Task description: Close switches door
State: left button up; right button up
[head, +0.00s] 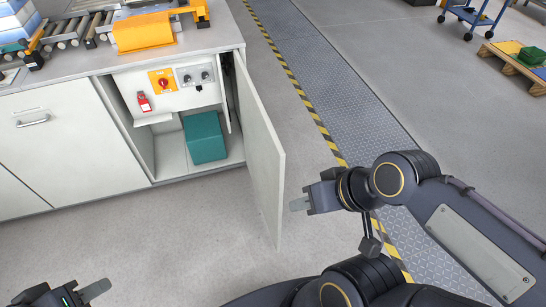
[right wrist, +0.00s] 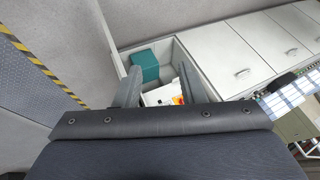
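The switches door (head: 262,150) is a white cabinet door that stands open in the head view, hinged at the cabinet's right side and swung out toward me. Behind it the compartment shows a red rotary switch (head: 163,83) on a yellow plate and a grey switch panel (head: 196,75). My right gripper (head: 300,203) is just right of the door's outer edge, with a small gap in the picture. In the right wrist view its two fingers (right wrist: 160,75) are apart with nothing held between them. My left gripper (head: 85,293) is low at the left, partly cut off, its opening unclear.
A roller conveyor (head: 75,32) stands on the counter. Floor before the cabinet is clear. A blue cart (head: 478,15) and pallet (head: 515,65) are far right.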

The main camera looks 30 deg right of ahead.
aim_at(265, 155)
jog(key=i+l, duration=0.1)
jog(key=l, duration=0.45)
jog(key=i+l+u, duration=0.1)
jog(key=l, duration=0.4)
jog(key=i+l+u, duration=0.1)
jog(key=l, duration=0.45)
jog(key=k+l, duration=0.35)
jog(key=j+u, duration=0.1)
jog(key=u, duration=0.55)
